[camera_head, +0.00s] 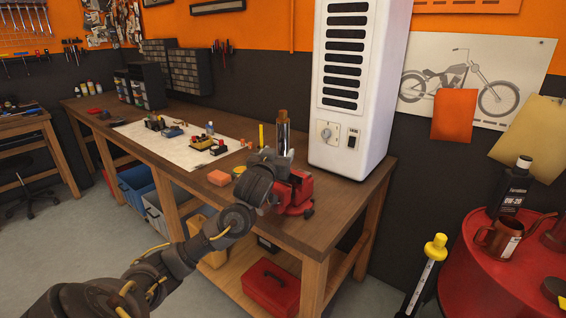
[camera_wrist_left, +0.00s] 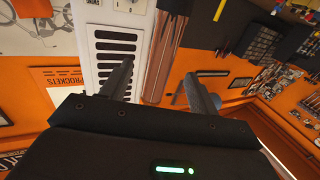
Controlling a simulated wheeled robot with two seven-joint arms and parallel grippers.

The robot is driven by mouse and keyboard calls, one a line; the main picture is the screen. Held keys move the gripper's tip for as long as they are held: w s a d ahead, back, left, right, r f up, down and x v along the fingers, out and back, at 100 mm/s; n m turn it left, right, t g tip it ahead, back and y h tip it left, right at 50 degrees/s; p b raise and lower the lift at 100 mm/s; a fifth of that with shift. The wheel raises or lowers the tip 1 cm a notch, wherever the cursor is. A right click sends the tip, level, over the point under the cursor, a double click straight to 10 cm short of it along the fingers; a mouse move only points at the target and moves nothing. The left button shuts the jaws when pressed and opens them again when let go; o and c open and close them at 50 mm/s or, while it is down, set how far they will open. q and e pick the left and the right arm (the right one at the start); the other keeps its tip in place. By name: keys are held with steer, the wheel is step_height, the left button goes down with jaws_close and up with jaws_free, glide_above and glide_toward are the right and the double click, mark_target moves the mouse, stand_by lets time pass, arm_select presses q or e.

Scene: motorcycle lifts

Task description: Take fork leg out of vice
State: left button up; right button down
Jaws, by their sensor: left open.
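The fork leg (camera_head: 283,133) stands upright in the red vice (camera_head: 297,196) on the bench, a metal tube with a brown upper end. My left gripper (camera_head: 282,158) is at the fork leg just above the vice and hides part of both. In the left wrist view, the open fingers of the gripper (camera_wrist_left: 160,72) are apart, and the shiny fork leg (camera_wrist_left: 166,45) shows in the gap between them. I cannot tell whether either finger touches it. My right gripper is in neither view.
A white heater-like cabinet (camera_head: 355,85) stands on the wooden bench (camera_head: 340,205) close behind the vice. A red drum (camera_head: 500,270) with bottles and cans is at right.

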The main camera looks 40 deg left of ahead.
mark_target(281, 147)
arm_select(q)
steer(key=shift+x, duration=0.8)
steer(key=shift+w+r+p, duration=0.1)
steer(key=shift+p, duration=0.2)
steer(key=p+x, duration=0.2)
steer(key=x, duration=0.2)
steer(key=shift+w+a+p, duration=0.15)
steer(key=shift+a+p, duration=0.05)
steer(key=shift+p, duration=0.1)
steer(key=shift+w, duration=0.3)
steer(key=shift+c, duration=0.3)
jaws_close()
